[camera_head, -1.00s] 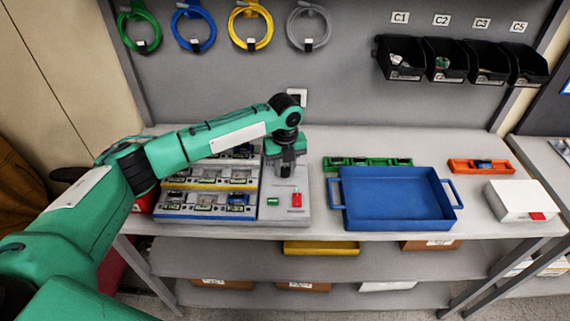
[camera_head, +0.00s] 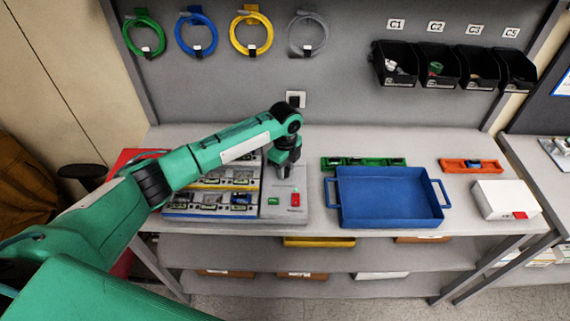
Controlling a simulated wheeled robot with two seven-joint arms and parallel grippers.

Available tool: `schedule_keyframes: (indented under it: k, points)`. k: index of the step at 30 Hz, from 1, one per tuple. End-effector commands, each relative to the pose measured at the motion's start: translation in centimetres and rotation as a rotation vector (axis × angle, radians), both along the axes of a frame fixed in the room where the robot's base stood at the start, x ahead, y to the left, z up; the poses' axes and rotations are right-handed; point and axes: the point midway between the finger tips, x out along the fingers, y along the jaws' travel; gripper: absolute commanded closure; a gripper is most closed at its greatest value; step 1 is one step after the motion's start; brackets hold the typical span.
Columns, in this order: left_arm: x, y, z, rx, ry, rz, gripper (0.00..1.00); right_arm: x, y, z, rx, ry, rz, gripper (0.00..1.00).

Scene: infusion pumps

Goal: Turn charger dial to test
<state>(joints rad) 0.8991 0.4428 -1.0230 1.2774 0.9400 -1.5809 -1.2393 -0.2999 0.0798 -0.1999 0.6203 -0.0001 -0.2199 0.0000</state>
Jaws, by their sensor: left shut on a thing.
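The charger (camera_head: 281,211) stands on the left part of the bench, a grey unit with rows of slots (camera_head: 208,203) and a control panel on its right side. My left gripper (camera_head: 284,173) points down onto the upper part of this panel. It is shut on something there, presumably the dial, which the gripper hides. I cannot read the dial's setting. My right gripper is not in view.
A blue tray (camera_head: 390,223) stands right of the charger, with a green holder (camera_head: 363,162) behind it. An orange tray (camera_head: 471,165) and a white box (camera_head: 506,200) are farther right. Black bins (camera_head: 407,82) and coiled cables (camera_head: 251,50) hang on the back panel.

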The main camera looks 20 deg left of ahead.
Motion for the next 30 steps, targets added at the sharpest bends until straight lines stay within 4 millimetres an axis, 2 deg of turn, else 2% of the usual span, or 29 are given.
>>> schedule_keyframes:
  k: [17, 18, 21, 30]
  points:
    - [0.12, 0.07, 0.11, 0.001, -0.003, 0.038, 0.94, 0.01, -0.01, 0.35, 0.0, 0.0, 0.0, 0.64]
    - [0.12, 0.07, 0.11, 0.001, -0.003, 0.038, 0.68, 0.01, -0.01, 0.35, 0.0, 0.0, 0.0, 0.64]
    - [0.1, 0.06, 0.09, 0.0, -0.002, 0.038, 0.5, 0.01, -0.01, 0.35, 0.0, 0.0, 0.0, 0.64]
    - [0.07, 0.02, 0.15, 0.0, -0.002, 0.036, 0.5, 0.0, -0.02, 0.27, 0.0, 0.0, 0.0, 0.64]
